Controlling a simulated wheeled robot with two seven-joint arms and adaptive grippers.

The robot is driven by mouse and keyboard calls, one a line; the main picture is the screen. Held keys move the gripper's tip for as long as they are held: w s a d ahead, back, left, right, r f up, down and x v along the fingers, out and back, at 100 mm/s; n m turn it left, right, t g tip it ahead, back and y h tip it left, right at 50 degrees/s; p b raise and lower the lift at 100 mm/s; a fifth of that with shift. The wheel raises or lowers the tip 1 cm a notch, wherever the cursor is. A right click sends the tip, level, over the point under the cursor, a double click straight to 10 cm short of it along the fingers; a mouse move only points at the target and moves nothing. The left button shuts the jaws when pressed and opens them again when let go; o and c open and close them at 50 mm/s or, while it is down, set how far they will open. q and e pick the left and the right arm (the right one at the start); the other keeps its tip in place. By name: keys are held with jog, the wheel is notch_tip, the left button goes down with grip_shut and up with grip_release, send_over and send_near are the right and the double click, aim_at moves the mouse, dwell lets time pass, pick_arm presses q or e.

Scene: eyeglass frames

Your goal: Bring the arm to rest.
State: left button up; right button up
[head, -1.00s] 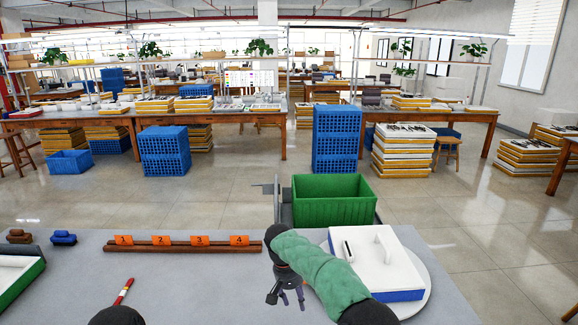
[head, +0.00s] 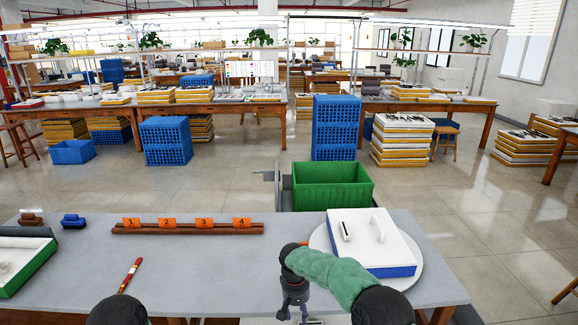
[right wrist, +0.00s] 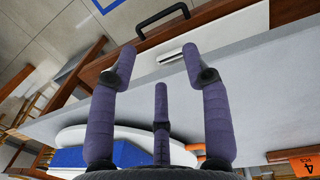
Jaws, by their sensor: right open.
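My right arm in its green sleeve reaches in from the lower right in the head view. My right gripper (head: 296,306) hangs fingers-down at the table's front edge, left of the white box with the blue base (head: 372,240). In the right wrist view my right gripper (right wrist: 158,62) has its purple-grey fingers spread, with nothing between them. The grey table (head: 230,265) shows behind the fingers there. My left gripper is not in view; only a dark rounded part of mine shows at the bottom left of the head view.
The box stands on a round white turntable (head: 420,262). A brown rack with orange number labels (head: 187,227) lies along the table's back. A red pen-like tool (head: 130,275), a green-edged tray (head: 28,272) and a green bin (head: 332,186) stand around. The table's middle is clear.

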jog(key=s+d+f+y, duration=0.3)
jog(key=s+f+y, duration=0.1)
jog(key=s+f, duration=1.1)
jog(key=s+d+f+m, duration=0.1)
jog(key=s+d+f, duration=0.1)
jog(key=s, duration=0.7)
jog(key=s+d+f+m, duration=0.2)
jog(key=s+f, duration=0.1)
jog(key=s, duration=0.7)
jog(key=shift+f+m+t+y, duration=0.3)
jog(key=shift+f+t+y, duration=0.05)
jog(key=shift+t+y, duration=0.05)
jog(key=shift+d, duration=0.1)
